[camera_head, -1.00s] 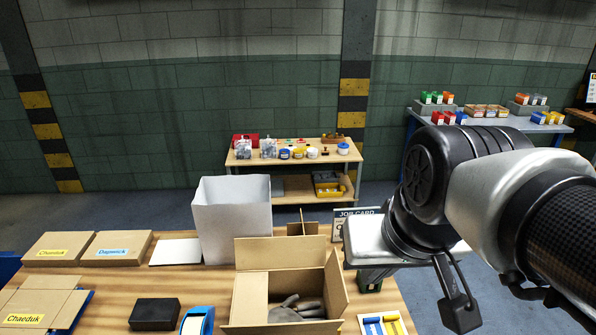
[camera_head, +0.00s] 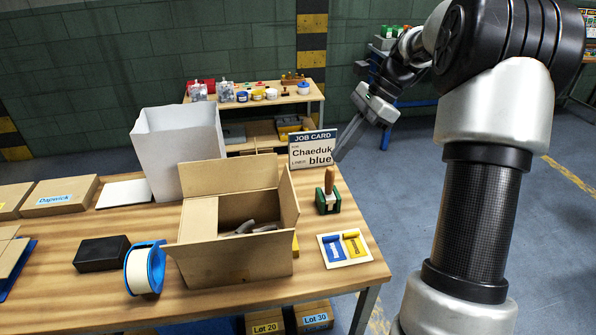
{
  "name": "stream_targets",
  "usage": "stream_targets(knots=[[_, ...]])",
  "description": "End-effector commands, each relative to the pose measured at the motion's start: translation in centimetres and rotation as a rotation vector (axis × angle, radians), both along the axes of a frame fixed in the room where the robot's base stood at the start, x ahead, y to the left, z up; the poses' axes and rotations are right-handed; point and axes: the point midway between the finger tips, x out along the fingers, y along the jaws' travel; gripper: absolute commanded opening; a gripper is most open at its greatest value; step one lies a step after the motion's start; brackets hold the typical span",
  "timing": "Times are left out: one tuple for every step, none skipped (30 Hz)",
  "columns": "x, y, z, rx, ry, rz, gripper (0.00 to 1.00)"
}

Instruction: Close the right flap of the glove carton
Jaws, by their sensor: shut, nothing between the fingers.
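The glove carton (camera_head: 235,265) is an open brown box on the wooden table, with grey gloves (camera_head: 258,228) inside. Its right flap (camera_head: 289,208) stands up, leaning outward. The back flap (camera_head: 225,176) stands up too. The left flap (camera_head: 200,219) lies inward over the left part of the opening. The front flap seems folded outward, but I cannot tell it clearly from the front wall. My gripper (camera_head: 337,157) is shut and empty, in the air up and to the right of the right flap, apart from the carton. Its fingers point down and left, in front of the job card's right edge.
The job card (camera_head: 312,149), a green block with a wooden handle (camera_head: 328,195) and a tray of blue and yellow pieces (camera_head: 345,248) stand right of the carton. A white bin (camera_head: 178,150) is behind it. A tape roll (camera_head: 144,270) and black box (camera_head: 102,254) are left.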

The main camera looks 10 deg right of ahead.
Motion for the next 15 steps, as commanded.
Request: stream_targets(knots=[[0.2, -0.1, -0.4, 0.008, 0.006, -0.01, 0.0], [0.2, 0.0, -0.5, 0.01, 0.009, -0.014, 0.0], [0.2, 0.1, -0.8, 0.011, 0.01, -0.016, 0.0], [0.2, 0.3, -1.0, 0.011, 0.011, -0.015, 0.0], [0.2, 0.5, -1.3, 0.011, 0.012, -0.015, 0.0], [0.2, 0.8, -1.9, 0.011, 0.013, -0.013, 0.0], [0.2, 1.0, -2.3, 0.011, 0.011, -0.013, 0.0], [0.1, 1.3, -2.8, 0.011, 0.012, -0.013, 0.0], [0.2, 1.7, -3.5, 0.01, 0.012, -0.013, 0.0], [0.2, 2.1, -4.1, 0.01, 0.012, -0.013, 0.0], [0.1, 2.4, -4.7, 0.01, 0.012, -0.013, 0.0], [0.1, 2.9, -5.4, 0.01, 0.012, -0.011, 0.0], [0.2, 3.2, -6.0, 0.01, 0.012, -0.012, 0.0], [0.1, 3.6, -6.6, 0.01, 0.012, -0.011, 0.0], [0.2, 4.0, -7.3, 0.009, 0.012, -0.012, 0.0]])
